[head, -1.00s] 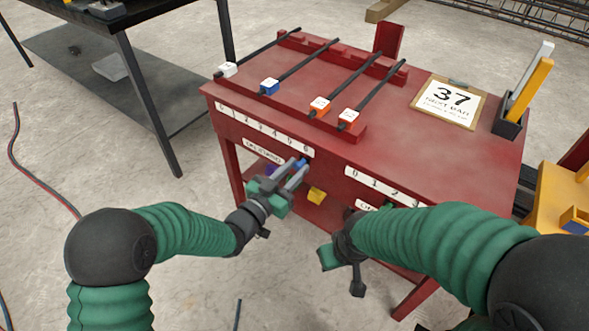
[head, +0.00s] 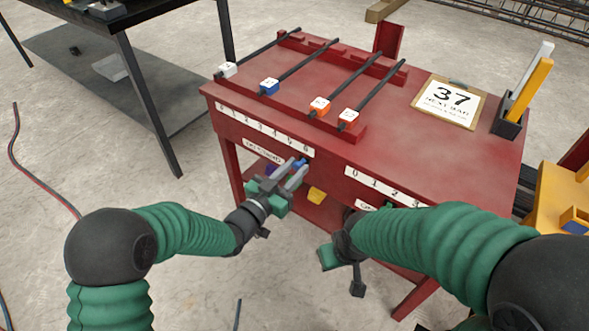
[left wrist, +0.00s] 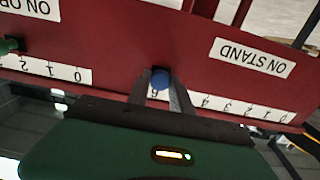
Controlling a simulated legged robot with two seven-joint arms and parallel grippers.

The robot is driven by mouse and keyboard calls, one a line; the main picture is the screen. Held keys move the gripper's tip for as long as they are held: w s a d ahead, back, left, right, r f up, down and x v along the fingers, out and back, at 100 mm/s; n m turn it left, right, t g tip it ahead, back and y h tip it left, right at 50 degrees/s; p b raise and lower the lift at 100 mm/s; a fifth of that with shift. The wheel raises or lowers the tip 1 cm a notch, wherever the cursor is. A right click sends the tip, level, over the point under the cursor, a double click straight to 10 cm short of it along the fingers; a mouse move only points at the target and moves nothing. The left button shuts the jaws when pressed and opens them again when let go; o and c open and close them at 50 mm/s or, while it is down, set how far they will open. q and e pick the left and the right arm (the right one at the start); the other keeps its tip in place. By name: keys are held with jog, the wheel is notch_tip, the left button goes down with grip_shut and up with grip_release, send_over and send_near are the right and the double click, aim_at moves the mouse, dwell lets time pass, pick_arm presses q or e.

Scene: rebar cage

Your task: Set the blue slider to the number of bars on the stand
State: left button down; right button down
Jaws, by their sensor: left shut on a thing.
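The blue slider (head: 300,163) is a round knob on the front of the red stand (head: 405,125). My left gripper (head: 296,170) is shut on it. In the left wrist view the blue knob (left wrist: 160,79) sits between the fingertips, beside the 6 of the upside-down number strip (left wrist: 235,107); the 5 is hidden by a finger. An "ON STAND" label (left wrist: 252,57) is close by. Several dark bars (head: 312,65) lie across the stand top, with white, blue and orange end tags. My right gripper (head: 342,265) hangs by the stand's front, its jaws unclear.
A second number strip (head: 385,187) is on the right of the front, with a green knob (left wrist: 12,45) below it. A clipboard reading 37 (head: 448,102) and a holder with upright pieces (head: 508,124) stand on top. A dark table (head: 130,85) is at left.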

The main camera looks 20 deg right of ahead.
pick_arm(q)
jog(key=p, duration=0.1)
send_near(275, 143)
jog(key=x, duration=0.5)
jog(key=shift+w, duration=0.1)
jog(key=shift+d, duration=0.1)
jog(key=c, duration=1.2)
grip_release()
jog(key=shift+o, duration=0.2)
jog(key=shift+f, duration=0.1)
jog(key=p+v, duration=0.5)
jog(key=v, duration=1.2)
